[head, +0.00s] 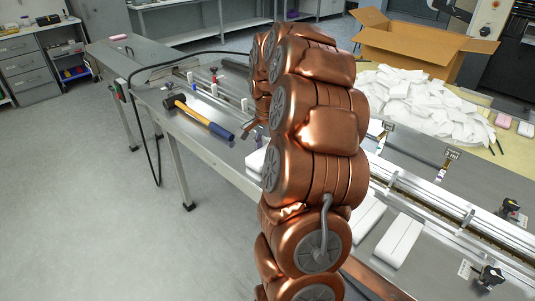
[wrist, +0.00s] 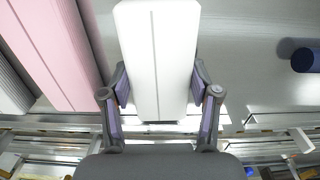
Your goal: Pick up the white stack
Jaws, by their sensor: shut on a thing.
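In the wrist view a white stack (wrist: 157,40), a long block with a seam line down its middle, lies between the fingers of my gripper (wrist: 160,88). Both fingers press on its sides, so the gripper is shut on it. I cannot tell whether the stack is clear of the surface below. Another white stack (head: 401,241) lies on the machine table at the right of my arm.
A pink block (wrist: 48,45) lies left of the held stack. A hammer (head: 200,118) lies on the table; a dark blue cylinder (wrist: 304,59) shows at right in the wrist view. A cardboard box (head: 415,48) and a white packet heap (head: 420,98) are behind.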

